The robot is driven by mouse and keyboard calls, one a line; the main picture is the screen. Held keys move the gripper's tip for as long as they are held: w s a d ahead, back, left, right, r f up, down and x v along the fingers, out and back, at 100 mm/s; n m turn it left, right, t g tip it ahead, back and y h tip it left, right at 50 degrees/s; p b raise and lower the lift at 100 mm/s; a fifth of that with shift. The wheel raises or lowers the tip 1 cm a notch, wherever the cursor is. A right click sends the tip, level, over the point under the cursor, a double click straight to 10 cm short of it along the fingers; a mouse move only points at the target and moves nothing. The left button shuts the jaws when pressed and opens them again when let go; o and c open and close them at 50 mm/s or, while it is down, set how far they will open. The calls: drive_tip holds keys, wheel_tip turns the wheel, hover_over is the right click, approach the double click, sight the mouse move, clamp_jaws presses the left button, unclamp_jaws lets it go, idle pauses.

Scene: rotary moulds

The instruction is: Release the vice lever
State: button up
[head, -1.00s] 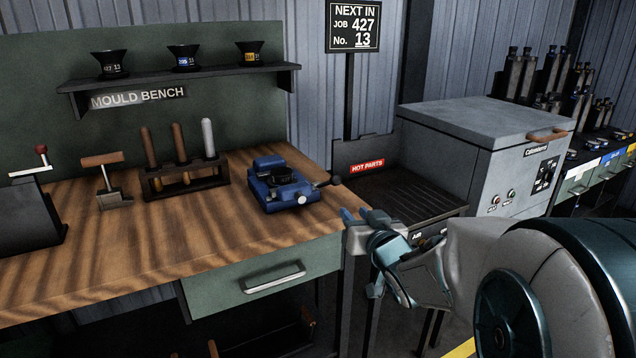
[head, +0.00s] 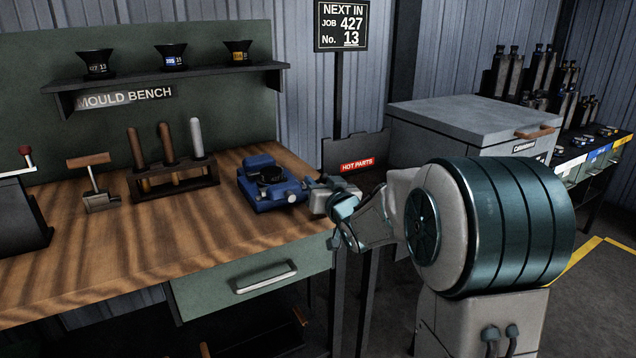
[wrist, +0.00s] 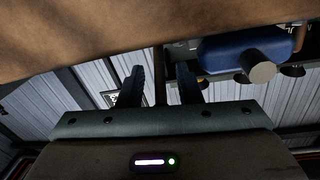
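The blue vice (head: 262,190) sits on the right end of the wooden bench top. In the wrist view, which looks upside down, its blue body (wrist: 240,48) and round grey screw end (wrist: 258,68) show at upper right. My gripper (head: 318,190) is at the vice's right front side, close to it. In the wrist view my gripper (wrist: 162,82) has its two dark fingers apart, with a gap between them. I cannot make out the vice lever now; in the head view my gripper covers that area. Whether it touches the vice is unclear.
A tool rack (head: 175,180) with several handles and a wooden-handled tool (head: 95,182) stand left of the vice. A shelf (head: 175,84) with black cups is above. A grey oven-like box (head: 455,122) is at right. Bare bench top lies in front of the vice.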

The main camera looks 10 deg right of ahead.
drive_tip(key=shift+w+a, duration=0.15)
drive_tip(key=shift+w, duration=0.3)
clamp_jaws()
